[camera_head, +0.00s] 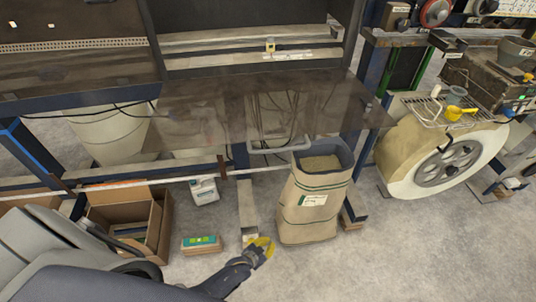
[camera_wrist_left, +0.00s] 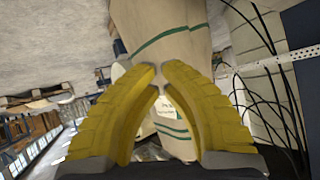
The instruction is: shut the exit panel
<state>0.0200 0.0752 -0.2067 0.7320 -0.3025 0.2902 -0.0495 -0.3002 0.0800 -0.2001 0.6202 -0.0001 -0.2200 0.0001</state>
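The exit panel (camera_head: 205,112) appears to be the see-through brownish sheet at the middle of the machine in the head view. It juts out toward me, with a pale grey handle (camera_head: 270,150) below it. My left gripper (camera_head: 264,246) has yellow fingers and is low near the floor, in front of and below the panel, apart from it. In the left wrist view the fingertips (camera_wrist_left: 160,69) nearly meet, with nothing seen between them. My right gripper is not in view.
A tall open paper sack (camera_head: 312,205) stands under the panel's right side, close to my left gripper, and fills the middle of the left wrist view (camera_wrist_left: 160,30). A cardboard box (camera_head: 160,225), a white jug (camera_head: 204,191) and a small carton (camera_head: 201,244) stand left.

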